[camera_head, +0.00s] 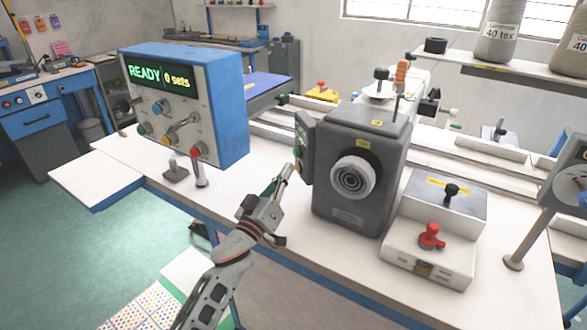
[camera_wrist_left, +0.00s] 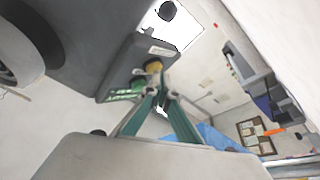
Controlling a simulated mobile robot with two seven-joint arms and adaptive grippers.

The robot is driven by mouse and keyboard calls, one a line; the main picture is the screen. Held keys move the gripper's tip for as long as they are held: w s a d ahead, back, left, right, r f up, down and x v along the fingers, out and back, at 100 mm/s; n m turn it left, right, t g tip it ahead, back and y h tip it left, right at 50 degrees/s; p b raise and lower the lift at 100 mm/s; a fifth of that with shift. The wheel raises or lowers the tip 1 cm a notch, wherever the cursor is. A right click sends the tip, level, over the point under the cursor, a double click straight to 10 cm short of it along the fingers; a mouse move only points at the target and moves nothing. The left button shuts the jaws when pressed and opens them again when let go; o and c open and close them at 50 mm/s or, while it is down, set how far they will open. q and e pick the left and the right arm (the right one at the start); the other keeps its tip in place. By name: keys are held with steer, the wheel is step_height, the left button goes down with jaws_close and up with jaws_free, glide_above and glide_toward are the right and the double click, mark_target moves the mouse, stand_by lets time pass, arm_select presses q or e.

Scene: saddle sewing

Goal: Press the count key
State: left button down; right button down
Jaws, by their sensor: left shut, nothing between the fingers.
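A dark grey machine (camera_head: 365,195) with a pale round dial stands at the middle of the bench. A small dark side panel (camera_head: 305,140) juts from its left edge, with green showing on it. In the left wrist view this panel (camera_wrist_left: 127,62) carries a green button (camera_wrist_left: 137,83) and a yellow button (camera_wrist_left: 154,66). I cannot read which one is the count key. My left gripper (camera_head: 284,172) is shut and empty, its tips just below and left of the panel. In the left wrist view the fingertips (camera_wrist_left: 160,92) appear close to the buttons; contact cannot be told.
A blue box (camera_head: 222,105) at left reads "READY" and "0 sets" and bears several coloured knobs. A white box with a red knob (camera_head: 431,236) stands right of the machine. Two short metal posts stand before the blue box. A spool shelf (camera_head: 490,66) hangs at upper right.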

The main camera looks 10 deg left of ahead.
arm_select(q)
steer(key=shift+s+a, duration=0.1)
stand_by(0.3)
steer(key=shift+s+a+p, duration=0.4)
steer(key=shift+a+p, duration=0.1)
steer(key=shift+a, duration=0.15)
steer(key=a, duration=0.1)
steer(key=s+a+p, duration=0.1)
steer(key=a, duration=0.1)
steer(key=s+a+p, duration=0.1)
steer(key=shift+s+a, duration=0.2)
steer(key=shift+s, duration=0.05)
stand_by(0.6)
